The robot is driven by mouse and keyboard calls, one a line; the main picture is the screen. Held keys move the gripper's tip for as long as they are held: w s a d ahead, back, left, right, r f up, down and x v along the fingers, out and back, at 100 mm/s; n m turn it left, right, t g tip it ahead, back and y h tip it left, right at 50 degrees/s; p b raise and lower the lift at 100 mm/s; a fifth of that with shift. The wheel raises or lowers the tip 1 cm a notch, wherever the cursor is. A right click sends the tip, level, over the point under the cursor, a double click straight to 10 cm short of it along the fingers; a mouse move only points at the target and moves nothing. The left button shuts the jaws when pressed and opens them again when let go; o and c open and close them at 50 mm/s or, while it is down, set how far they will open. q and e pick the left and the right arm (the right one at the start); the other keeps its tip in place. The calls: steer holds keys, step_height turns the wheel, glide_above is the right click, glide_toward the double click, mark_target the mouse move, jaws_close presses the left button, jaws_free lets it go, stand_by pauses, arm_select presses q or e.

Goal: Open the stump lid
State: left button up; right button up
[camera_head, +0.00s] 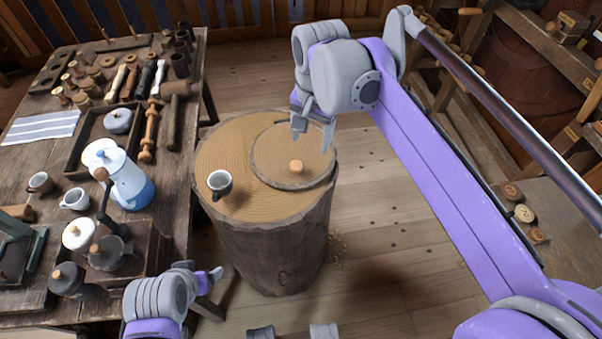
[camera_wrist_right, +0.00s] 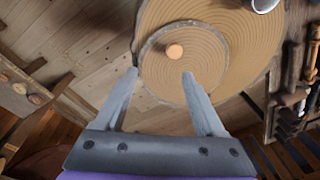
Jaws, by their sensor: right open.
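The tree stump (camera_head: 270,245) stands upright on the floor. Its round lid (camera_head: 270,165) lies on the top, right of centre, with a dark rim and a small wooden knob (camera_head: 296,167). In the right wrist view the lid (camera_wrist_right: 205,62) and knob (camera_wrist_right: 174,51) show beyond the fingers. My right gripper (camera_head: 312,142) is open and empty above the far right part of the lid, apart from the knob. In the wrist view its fingertips (camera_wrist_right: 159,72) point towards the knob. My left gripper (camera_head: 212,276) is low beside the stump's left side; its finger opening is unclear.
A wooden table (camera_head: 50,165) at left is crowded with a blue-white pot (camera_head: 128,180), tools, spools and cups. Shelving (camera_head: 535,45) stands at right.

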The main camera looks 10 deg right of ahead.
mark_target(296, 164)
arm_select(q)
steer(key=f+b, duration=0.2)
steer(key=f, duration=0.1)
steer(key=s+f+b, duration=0.1)
steer(key=f+b, duration=0.1)
steer(key=shift+d+f, duration=0.1)
steer(key=shift+d, duration=0.25)
arm_select(e)
steer(key=w+a+f, duration=0.1)
steer(key=f, duration=0.3)
steer(key=w+a+f+m, duration=0.1)
steer(key=f, duration=0.3)
steer(key=w+f+m+g, duration=0.1)
steer(key=f, duration=0.3)
steer(key=shift+w+a+f, duration=0.1)
steer(key=shift+w+a, duration=0.05)
steer(key=shift+a, duration=0.25)
jaws_close()
